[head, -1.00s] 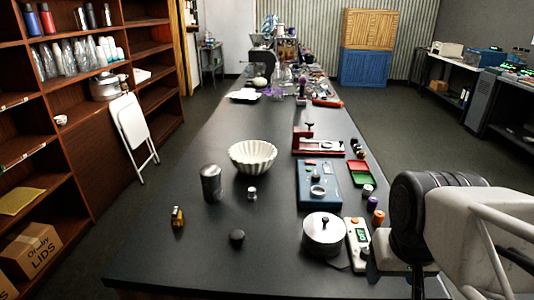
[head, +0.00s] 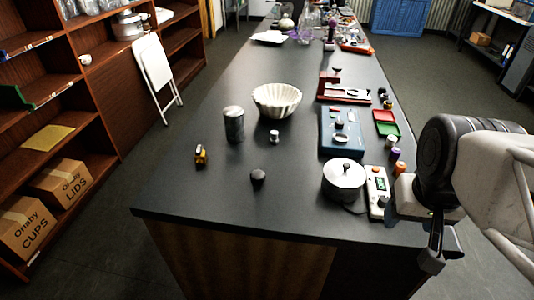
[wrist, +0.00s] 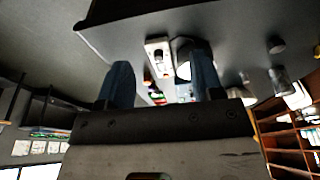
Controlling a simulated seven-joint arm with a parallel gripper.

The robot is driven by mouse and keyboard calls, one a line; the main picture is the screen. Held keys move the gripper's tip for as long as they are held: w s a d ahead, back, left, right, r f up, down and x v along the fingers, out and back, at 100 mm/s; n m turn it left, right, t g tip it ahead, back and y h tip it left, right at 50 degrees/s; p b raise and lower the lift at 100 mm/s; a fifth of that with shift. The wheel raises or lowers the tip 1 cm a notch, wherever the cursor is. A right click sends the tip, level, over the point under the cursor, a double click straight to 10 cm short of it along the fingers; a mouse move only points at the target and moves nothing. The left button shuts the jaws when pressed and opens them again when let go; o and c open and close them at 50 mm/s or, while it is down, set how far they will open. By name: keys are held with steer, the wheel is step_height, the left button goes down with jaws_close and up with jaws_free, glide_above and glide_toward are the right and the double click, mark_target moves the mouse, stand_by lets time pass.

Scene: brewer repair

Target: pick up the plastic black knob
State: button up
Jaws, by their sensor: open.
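The black knob (head: 258,176) stands on the dark tabletop near its front edge, left of the lidded metal pot. A small dark round thing in the wrist view (wrist: 276,44), right of the fingers, looks like the same knob. My gripper (head: 433,252) hangs at the right end of the table's front edge, well to the right of the knob. In the wrist view its two blue fingers (wrist: 162,75) are apart, with nothing held between them.
The metal pot (head: 343,180) and the white meter (head: 377,192) stand between my gripper and the knob. A yellow-black item (head: 201,154), a grey canister (head: 234,124), a small metal piece (head: 274,137) and a white fluted bowl (head: 277,100) are around the knob. The tabletop (head: 290,215) before it is clear.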

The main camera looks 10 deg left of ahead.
steer(key=shift+o, duration=0.3)
steer(key=shift+o, duration=1.2)
